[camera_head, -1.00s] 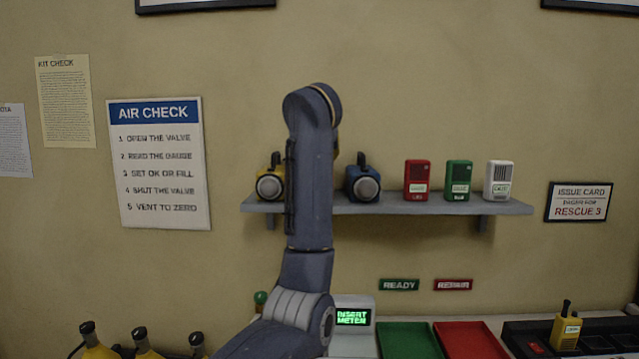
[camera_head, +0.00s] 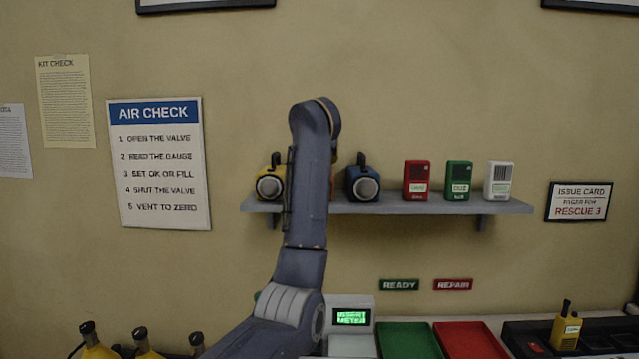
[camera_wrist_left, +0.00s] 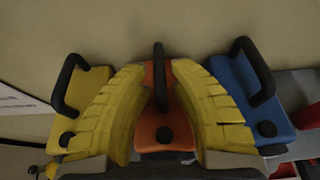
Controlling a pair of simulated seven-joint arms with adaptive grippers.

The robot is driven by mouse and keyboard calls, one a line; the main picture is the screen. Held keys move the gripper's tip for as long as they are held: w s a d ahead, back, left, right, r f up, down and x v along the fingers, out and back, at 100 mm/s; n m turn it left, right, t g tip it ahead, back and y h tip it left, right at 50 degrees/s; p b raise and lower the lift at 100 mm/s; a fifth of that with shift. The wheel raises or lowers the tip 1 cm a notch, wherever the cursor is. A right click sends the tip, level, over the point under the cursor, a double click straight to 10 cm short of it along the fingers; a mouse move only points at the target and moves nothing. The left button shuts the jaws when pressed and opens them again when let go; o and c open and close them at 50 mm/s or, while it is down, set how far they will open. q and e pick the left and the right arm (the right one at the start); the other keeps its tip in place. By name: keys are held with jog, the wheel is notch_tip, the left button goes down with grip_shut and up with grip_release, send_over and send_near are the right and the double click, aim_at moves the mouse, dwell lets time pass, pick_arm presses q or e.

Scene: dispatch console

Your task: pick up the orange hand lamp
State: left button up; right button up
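The orange hand lamp (camera_wrist_left: 162,128) shows in the left wrist view, with a dark handle on top and a dark round knob. My left gripper (camera_wrist_left: 160,70) has its two yellow fingers spread, one on each side of the lamp, with the handle between them. I cannot tell whether the fingers touch it. In the head view my left arm hides nearly all of the orange lamp and the gripper. A yellow lamp (camera_head: 270,187) stands left of it and a blue lamp (camera_head: 364,186) right of it. My right gripper is not in view.
The lamps share a grey wall shelf (camera_head: 400,208) with a red (camera_head: 417,188), a green (camera_head: 458,188) and a white box (camera_head: 498,188). Below are a green tray (camera_head: 408,342), a red tray (camera_head: 470,342) and a meter display (camera_head: 351,316). The neighbouring lamps stand close to the fingers.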

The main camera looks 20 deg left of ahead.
pick_arm(q)
grip_shut()
jog(key=shift+r, duration=0.2)
dwell(0.3)
jog(key=shift+s+d+r, duration=0.1)
jog(key=shift+s+r, duration=0.1)
jog(key=shift+r, duration=0.1)
notch_tip(320, 180, up, 6)
jog(key=shift+s+r, duration=0.1)
jog(key=shift+r, duration=0.05)
jog(key=s+d, duration=0.2)
jog(key=s, duration=0.7)
jog(key=s+d, duration=0.2)
jog(key=s, duration=0.7)
jog(key=shift+s+d, duration=0.35)
jog(key=shift+s, duration=0.05)
